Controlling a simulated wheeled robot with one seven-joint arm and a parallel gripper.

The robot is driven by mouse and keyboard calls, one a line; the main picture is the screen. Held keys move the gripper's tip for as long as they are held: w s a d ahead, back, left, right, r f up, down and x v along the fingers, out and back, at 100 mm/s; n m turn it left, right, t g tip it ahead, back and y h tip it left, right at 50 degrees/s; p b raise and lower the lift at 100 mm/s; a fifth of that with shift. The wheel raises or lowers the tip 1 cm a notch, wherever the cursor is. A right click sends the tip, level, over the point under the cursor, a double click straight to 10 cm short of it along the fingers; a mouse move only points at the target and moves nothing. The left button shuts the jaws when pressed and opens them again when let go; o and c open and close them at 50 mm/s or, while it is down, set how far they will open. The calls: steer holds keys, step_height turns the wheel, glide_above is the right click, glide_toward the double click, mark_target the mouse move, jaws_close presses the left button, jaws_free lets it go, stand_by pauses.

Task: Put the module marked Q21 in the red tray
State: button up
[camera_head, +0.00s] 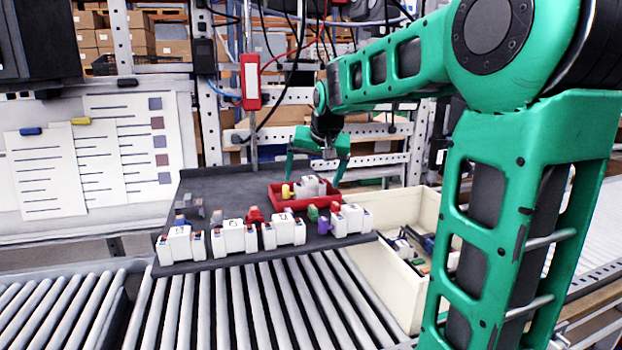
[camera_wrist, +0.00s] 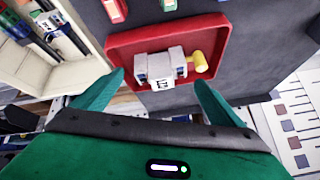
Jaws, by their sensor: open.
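The red tray (camera_head: 312,203) sits at the back right of the dark board. It also shows in the wrist view (camera_wrist: 118,45). A white and grey module (camera_head: 311,187) with a yellow knob lies inside the tray, its label towards the camera in the wrist view (camera_wrist: 160,68). The label ends in what looks like 21, but I cannot read it surely. My gripper (camera_head: 318,172) is open above the tray. In the wrist view its fingers (camera_wrist: 160,80) stand apart on both sides of the module, and the module rests in the tray.
Several white modules (camera_head: 234,237) stand in a row along the board's (camera_head: 225,186) front edge, with coloured parts behind them. A cream bin (camera_head: 385,283) with parts is on the right. Rollers (camera_head: 250,300) lie in front. The board's back left is clear.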

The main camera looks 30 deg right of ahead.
steer(key=v, duration=1)
steer(key=shift+r, duration=0.2)
